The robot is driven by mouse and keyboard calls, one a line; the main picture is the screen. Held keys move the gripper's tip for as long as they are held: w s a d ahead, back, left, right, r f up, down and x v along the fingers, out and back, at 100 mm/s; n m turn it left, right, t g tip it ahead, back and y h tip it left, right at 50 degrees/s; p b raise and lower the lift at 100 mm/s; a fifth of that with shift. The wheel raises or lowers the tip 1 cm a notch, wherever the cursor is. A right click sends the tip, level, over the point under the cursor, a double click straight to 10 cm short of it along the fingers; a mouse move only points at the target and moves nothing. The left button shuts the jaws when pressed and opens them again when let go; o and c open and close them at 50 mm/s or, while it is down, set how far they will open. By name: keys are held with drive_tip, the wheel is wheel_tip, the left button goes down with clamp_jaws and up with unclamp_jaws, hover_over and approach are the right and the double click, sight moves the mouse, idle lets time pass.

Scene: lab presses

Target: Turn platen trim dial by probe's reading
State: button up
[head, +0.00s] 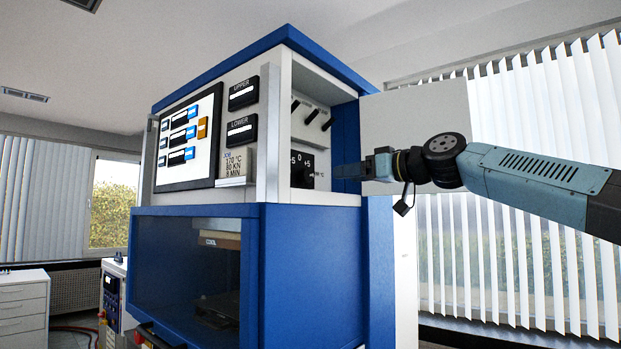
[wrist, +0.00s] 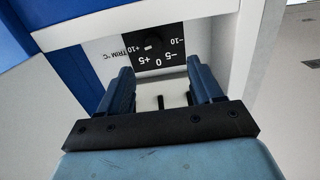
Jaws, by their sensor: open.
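The platen trim dial (wrist: 155,48) is a black square with a white scale around 0, in a side recess of the blue and white press. In the head view the dial (head: 302,170) sits low in that recess. In the wrist view it appears upside down, with "TRIM °C" beside it. My gripper (wrist: 164,82) is open and empty, its two blue fingers apart and short of the dial. In the head view my gripper (head: 347,171) is at the recess's right edge. The dial's setting is too small to read. I cannot make out a probe.
Several dark levers (head: 311,115) stick out above the dial. The recess's white door (head: 415,115) stands open behind my arm. The front has UPPER (head: 243,94) and LOWER (head: 242,130) displays, a screen (head: 186,140) and a card (head: 235,162) reading 170 °C.

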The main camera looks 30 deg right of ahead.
sight(308, 177)
drive_tip(key=shift+t, duration=0.3)
drive_tip(key=x, duration=0.4)
drive_tip(key=d+x, duration=0.1)
drive_tip(key=x, duration=0.8)
drive_tip(key=shift+w+d+r, duration=0.1)
drive_tip(key=shift+w+r, duration=0.15)
drive_tip(key=shift+w, duration=0.35)
drive_tip(key=c, duration=1.1)
